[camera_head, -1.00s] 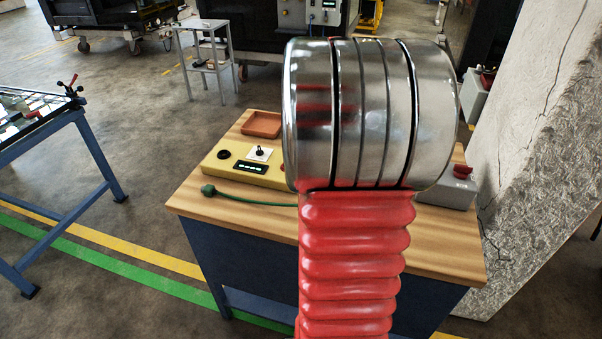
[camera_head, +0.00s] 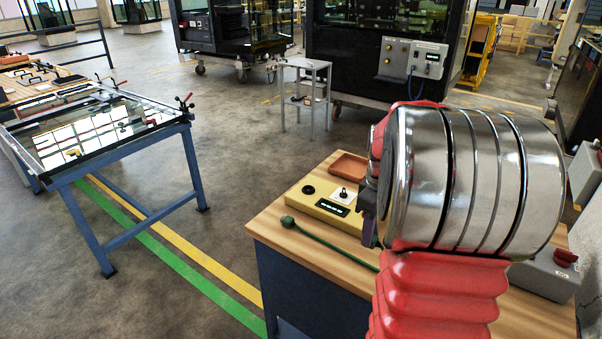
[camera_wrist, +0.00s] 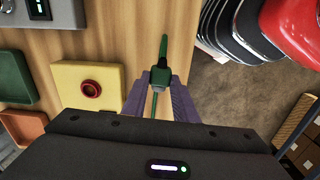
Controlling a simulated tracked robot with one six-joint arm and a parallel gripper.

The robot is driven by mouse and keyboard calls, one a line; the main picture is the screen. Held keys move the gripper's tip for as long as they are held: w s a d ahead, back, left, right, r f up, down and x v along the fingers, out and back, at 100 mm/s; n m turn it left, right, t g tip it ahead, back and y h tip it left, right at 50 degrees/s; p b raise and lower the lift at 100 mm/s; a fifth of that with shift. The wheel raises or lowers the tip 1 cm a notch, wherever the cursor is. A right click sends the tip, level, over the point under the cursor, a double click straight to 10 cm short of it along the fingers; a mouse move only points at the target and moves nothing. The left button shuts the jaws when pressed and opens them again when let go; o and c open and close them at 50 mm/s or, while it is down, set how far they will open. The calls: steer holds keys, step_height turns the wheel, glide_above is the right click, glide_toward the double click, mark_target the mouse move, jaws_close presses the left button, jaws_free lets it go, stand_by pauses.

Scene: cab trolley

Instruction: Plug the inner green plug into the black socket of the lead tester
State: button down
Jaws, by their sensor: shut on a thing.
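The lead tester (camera_head: 322,207) is a yellow box on the bench. It has a black socket (camera_head: 308,189), a small lever on a white plate and a lit display. Its right part is hidden behind my arm. In the wrist view, a yellow block with a red socket (camera_wrist: 90,88) looks like that end. My gripper (camera_wrist: 160,84) has its purple fingers shut on a green plug (camera_wrist: 160,75), above the bench's near edge. Another green plug (camera_head: 287,221) lies on the bench in front of the tester, its lead running right behind my arm. I cannot tell which plug is the inner one.
An orange tray (camera_head: 349,166) lies behind the tester. A green tray (camera_wrist: 15,76) shows in the wrist view. A grey box with a red knob (camera_head: 546,272) stands at the bench's right. A blue-framed table (camera_head: 125,170) is at left, with open floor between.

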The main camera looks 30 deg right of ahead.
steer(key=w+a+f+m, duration=0.1)
steer(key=w+a+f, duration=0.1)
steer(key=w+a, duration=0.4)
steer(key=w+a+f+m, duration=0.1)
steer(key=w+a+f, duration=0.2)
steer(key=a, duration=1.2)
steer(key=w+a+f+m, duration=0.2)
steer(key=w+a, duration=0.7)
steer(key=a, duration=0.2)
steer(key=shift+w+a+f, duration=0.15)
steer(key=shift+w+f, duration=0.25)
steer(key=shift+w, duration=0.1)
